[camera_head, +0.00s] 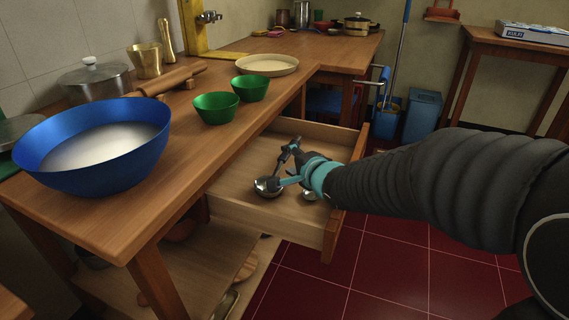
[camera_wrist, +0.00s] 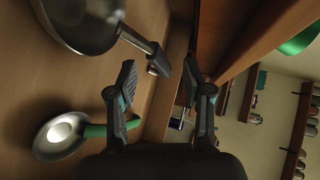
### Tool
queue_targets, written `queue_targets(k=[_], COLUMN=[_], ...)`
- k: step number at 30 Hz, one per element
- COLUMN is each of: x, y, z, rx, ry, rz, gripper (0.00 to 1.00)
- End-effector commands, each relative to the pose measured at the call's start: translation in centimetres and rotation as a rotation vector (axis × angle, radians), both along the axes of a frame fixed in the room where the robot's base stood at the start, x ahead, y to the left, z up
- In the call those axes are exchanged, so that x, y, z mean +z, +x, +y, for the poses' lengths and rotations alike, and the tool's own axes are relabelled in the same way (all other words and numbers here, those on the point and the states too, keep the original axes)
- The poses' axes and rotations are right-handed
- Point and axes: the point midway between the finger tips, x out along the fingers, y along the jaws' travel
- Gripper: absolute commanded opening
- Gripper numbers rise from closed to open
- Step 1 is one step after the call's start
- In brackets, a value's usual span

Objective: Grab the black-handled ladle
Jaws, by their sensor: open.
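The black-handled ladle lies in the open wooden drawer (camera_head: 262,220). Its round steel bowl (camera_head: 267,187) shows just left of my gripper (camera_head: 290,163) in the head view. In the wrist view the ladle (camera_wrist: 85,22) is at the upper left, and its short steel neck leads to a dark handle end. My gripper (camera_wrist: 159,78) is open, with its two dark fingers apart. The handle end shows between and just beyond the fingertips in the picture; I cannot tell whether they touch. Part of the handle is hidden in the head view.
A green-handled ladle (camera_wrist: 64,132) lies beside it in the drawer; its bowl (camera_head: 310,195) shows below my gripper. The wooden counter (camera_head: 190,160) borders the drawer, with a blue basin (camera_head: 95,180) and green bowls (camera_head: 215,108) on it. Red floor is clear outside the drawer.

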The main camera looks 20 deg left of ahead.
Motion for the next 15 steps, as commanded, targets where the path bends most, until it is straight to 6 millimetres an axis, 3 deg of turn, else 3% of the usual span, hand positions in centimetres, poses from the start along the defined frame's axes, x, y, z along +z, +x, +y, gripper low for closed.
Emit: queue_targets(k=[8,15], x=[-0.8,-2.2], y=[1.2,3.4], z=[1.2,3.2], rx=[0.000,0.000], ry=[0.000,0.000], rz=[0.000,0.000], gripper=[0.50,0.50])
